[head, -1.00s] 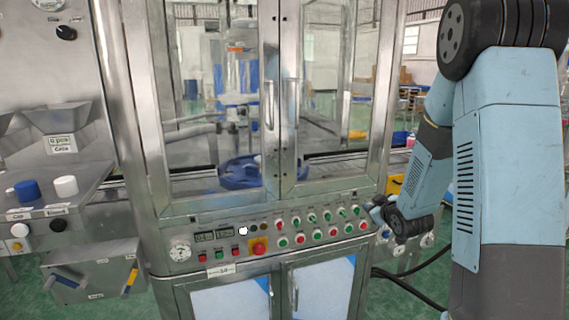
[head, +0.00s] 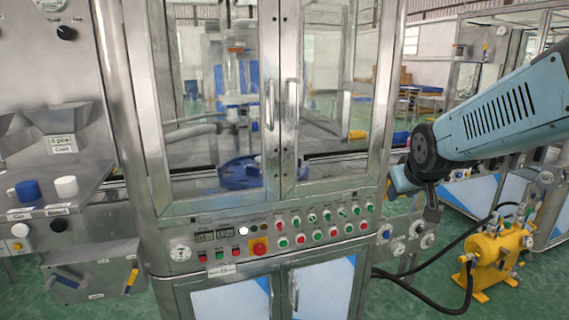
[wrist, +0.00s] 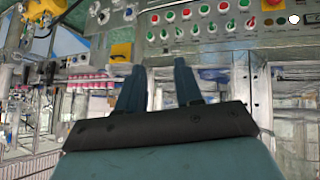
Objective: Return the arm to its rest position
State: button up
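My arm (head: 490,112) comes in from the right edge in the head view and reaches left, beside the crimping machine's right side. In the head view the gripper end is small and dark at the machine's right edge. In the wrist view my gripper (wrist: 158,82) shows two dark fingers standing apart with a gap between them and nothing in the gap. The control panel (head: 267,240) with red and green buttons lies beyond the fingers in the wrist view (wrist: 205,18).
The machine's glass doors (head: 284,110) are closed, with a blue round part (head: 238,174) inside. A yellow pump (head: 497,255) with black hoses stands on the floor at right. Hoppers, a blue cap (head: 28,190) and a white cap (head: 66,186) are at left.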

jog(key=s+a+r+m+g, duration=0.1)
jog(key=s, duration=0.7)
jog(key=s+a+r+g, duration=0.2)
jog(key=s, duration=0.6)
jog(key=shift+s+a+m+y, duration=0.2)
jog(key=shift+m+y, duration=0.2)
jog(key=shift+a, duration=0.1)
dwell(0.8)
